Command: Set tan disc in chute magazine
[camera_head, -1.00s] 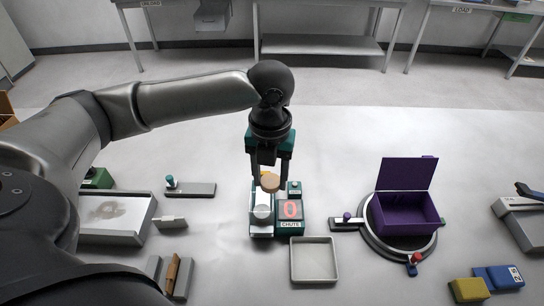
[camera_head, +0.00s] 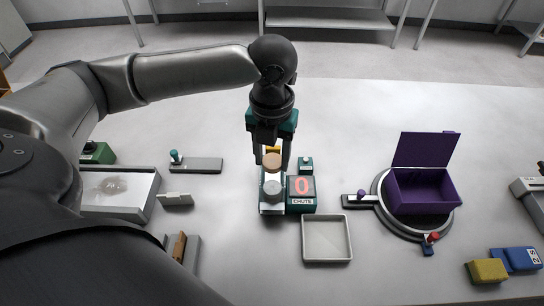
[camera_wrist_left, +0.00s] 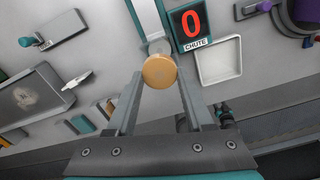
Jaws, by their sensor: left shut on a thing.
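The tan disc (camera_head: 272,160) is held between the fingertips of my left gripper (camera_head: 271,164), which is shut on it. In the left wrist view the disc (camera_wrist_left: 159,71) sits between the two finger ends. The chute unit has a teal box (camera_head: 302,188) with a red 0 and a CHUTE label. Left of it is a pale upright magazine part with a round grey top (camera_head: 272,187). The disc is just behind that round top in the head view and appears apart from it; the height gap is hard to tell. My right gripper is not in view.
An empty pale tray (camera_head: 327,239) lies in front of the chute box. A purple open box (camera_head: 421,190) stands on a round turntable at right. A framed tray (camera_head: 117,190) and grey blocks lie at left. Yellow (camera_head: 487,271) and blue blocks are at lower right.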

